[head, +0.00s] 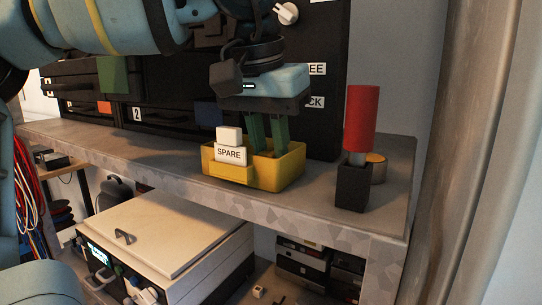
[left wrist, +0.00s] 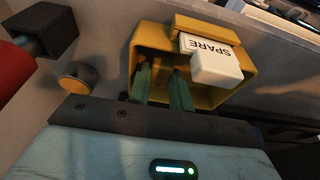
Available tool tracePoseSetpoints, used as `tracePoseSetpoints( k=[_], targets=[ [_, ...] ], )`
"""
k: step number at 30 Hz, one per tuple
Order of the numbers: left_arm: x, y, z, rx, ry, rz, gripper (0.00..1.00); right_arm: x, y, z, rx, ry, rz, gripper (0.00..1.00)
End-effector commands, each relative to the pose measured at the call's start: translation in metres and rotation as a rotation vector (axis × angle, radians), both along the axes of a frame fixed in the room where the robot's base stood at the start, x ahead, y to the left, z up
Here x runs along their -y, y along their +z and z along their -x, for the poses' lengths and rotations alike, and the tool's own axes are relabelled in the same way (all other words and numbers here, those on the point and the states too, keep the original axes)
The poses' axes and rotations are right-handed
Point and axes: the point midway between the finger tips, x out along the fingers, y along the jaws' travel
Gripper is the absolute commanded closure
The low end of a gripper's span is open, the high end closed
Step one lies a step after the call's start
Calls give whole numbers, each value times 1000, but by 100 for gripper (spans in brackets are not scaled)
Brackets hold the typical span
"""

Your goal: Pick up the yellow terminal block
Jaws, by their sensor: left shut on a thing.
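My left gripper (head: 267,146) points down into a small yellow bin (head: 228,172) on the grey shelf. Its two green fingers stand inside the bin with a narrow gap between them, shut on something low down. What they hold is mostly hidden by the fingers and the bin wall; its yellow cannot be told clearly from the bin's. The left wrist view also shows the fingers (left wrist: 162,92) inside the bin (left wrist: 146,36). A white label reading SPARE (head: 230,155) is at the bin's front, with a white block (head: 229,136) at it. My right gripper is not in view.
A red cylinder (head: 361,115) stands over a black holder (head: 352,188) right of the bin, beside a round orange-topped piece (head: 377,166). Black drawers (head: 160,117) stand behind. The shelf's front edge is close to the bin. A white-lidded box (head: 150,232) sits below.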

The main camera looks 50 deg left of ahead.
Motion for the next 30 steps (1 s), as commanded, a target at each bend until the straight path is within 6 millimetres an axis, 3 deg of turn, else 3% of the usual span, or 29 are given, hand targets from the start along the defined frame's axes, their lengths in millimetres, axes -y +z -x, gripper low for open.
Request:
tracePoseSetpoints(
  k=[5,19,30],
  targets=[
    [0,10,-1,2,1,0,100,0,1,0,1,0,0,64],
    [0,88,0,2,2,0,100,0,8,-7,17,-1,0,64],
    [0,100,0,-2,0,0,100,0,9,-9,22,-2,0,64]
  ],
)
